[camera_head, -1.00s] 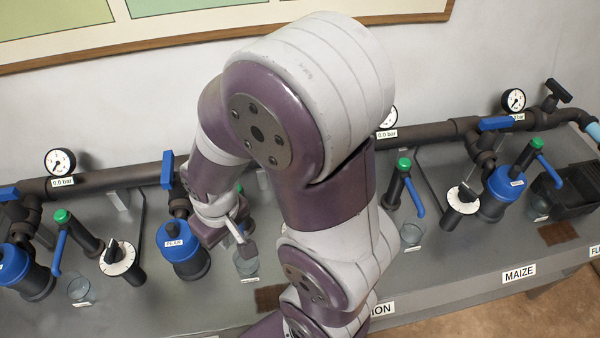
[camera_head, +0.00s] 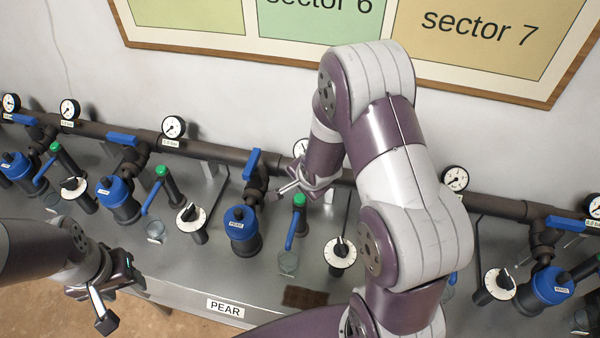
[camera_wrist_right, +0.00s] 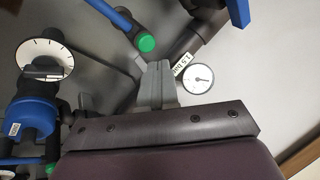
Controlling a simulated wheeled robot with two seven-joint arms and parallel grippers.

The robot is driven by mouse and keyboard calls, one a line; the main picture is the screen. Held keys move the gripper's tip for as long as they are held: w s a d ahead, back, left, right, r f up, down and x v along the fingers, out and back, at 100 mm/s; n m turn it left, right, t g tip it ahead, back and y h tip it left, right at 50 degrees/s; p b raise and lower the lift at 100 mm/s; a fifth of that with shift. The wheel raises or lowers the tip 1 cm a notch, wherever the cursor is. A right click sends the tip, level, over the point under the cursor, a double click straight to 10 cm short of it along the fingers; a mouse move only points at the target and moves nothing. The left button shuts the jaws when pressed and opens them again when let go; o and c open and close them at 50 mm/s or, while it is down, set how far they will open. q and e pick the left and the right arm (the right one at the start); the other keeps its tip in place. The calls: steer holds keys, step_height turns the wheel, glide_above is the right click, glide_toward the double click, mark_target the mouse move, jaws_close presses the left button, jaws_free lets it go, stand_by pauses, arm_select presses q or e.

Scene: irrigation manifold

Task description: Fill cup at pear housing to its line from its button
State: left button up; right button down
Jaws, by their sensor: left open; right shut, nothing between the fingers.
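The pear housing (camera_head: 241,228) is a blue-capped dark cylinder behind the PEAR label (camera_head: 225,308). Right of it stands a tap with a green button (camera_head: 299,200) and a hanging blue lever (camera_head: 291,232). The clear cup (camera_head: 288,262) stands on the bench below this tap; its line and water level are too small to tell. My right gripper (camera_head: 312,194) is shut and empty, close behind the button. In the right wrist view its fingertips (camera_wrist_right: 155,70) point at a green button (camera_wrist_right: 146,43), seemingly just apart. My left gripper (camera_head: 104,290) is open and empty at the lower left.
A white dial (camera_head: 341,252) stands right of the cup, with a dark mat (camera_head: 305,297) in front. Similar housings, taps and cups line the bench on both sides. A dark pipe (camera_head: 225,153) with gauges (camera_head: 173,127) runs along the back. My right arm covers part of the bench.

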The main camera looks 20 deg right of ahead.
mark_target(301, 200)
arm_select(q)
step_height(301, 200, up, 11)
steer(key=p, duration=0.6)
steer(key=shift+f+p, duration=0.15)
steer(key=shift+p, duration=0.2)
arm_select(e)
steer(key=w+m+t, duration=0.1)
steer(key=m, duration=0.3)
steer(key=w+m+t, duration=0.1)
steer(key=m, duration=0.3)
steer(key=w+d+r+m+t, duration=0.1)
steer(key=m, duration=0.3)
steer(key=shift+w+d+t+y, duration=0.1)
steer(key=shift+w+t+y, duration=0.05)
steer(key=shift+t+y, duration=0.2)
step_height(301, 200, down, 8)
steer(key=b, duration=0.7)
steer(key=shift+f, duration=0.15)
arm_select(q)
step_height(301, 200, down, 8)
steer(key=shift+r+b, duration=0.2)
steer(key=shift+b, duration=0.15)
arm_select(e)
steer(key=shift+f, duration=0.25)
arm_select(q)
steer(key=shift+f, duration=0.1)
arm_select(e)
steer(key=shift+f, duration=0.15)
